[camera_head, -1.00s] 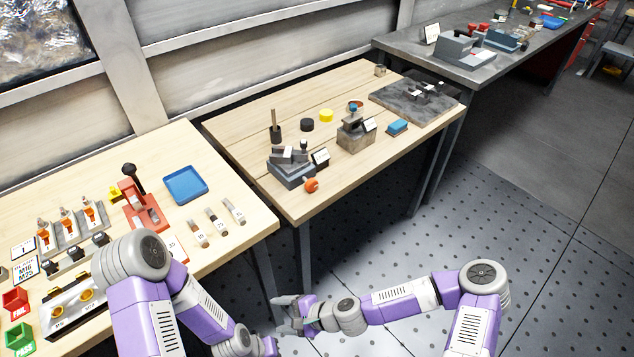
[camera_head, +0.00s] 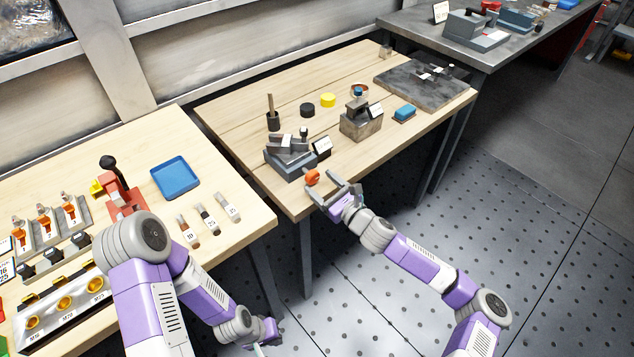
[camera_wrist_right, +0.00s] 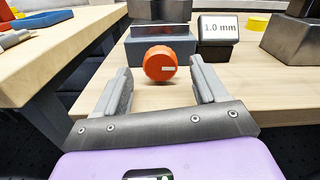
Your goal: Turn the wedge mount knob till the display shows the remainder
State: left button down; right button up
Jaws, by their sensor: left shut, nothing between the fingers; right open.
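The wedge mount (camera_head: 290,160) is a grey stepped block near the front edge of the middle wooden table. Its orange knob (camera_head: 312,177) faces the table's front edge and also shows in the right wrist view (camera_wrist_right: 160,63), with a pale mark at its right side. A display (camera_head: 322,146) beside the mount reads "1.0 mm" in the right wrist view (camera_wrist_right: 219,28). My right gripper (camera_head: 332,187) is open just in front of the knob, which lies between and beyond its fingertips, apparently untouched. My left gripper (camera_head: 268,342) is low at the bottom, shut and empty, away from the tables.
The left table holds a blue tray (camera_head: 175,192) and a red press.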

jog(key=shift+x, duration=1.2)
jog(key=c, duration=1.1)
jog(key=shift+o, duration=0.2)
jog(key=m+p, duration=0.2)
jog(key=p, duration=0.1)
jog(key=m+p, duration=0.2)
jog(key=p, duration=0.1)
jog(key=shift+r+m, duration=0.25)
jog(key=shift+m, duration=0.15)
jog(key=shift+f+m+p, duration=0.2)
jog(key=shift+m+p, duration=0.15)
jog(key=shift+m, duration=0.15)
jog(key=o, duration=1.1)
jog(key=shift+c, duration=0.2)
jog(key=shift+d, duration=0.1)
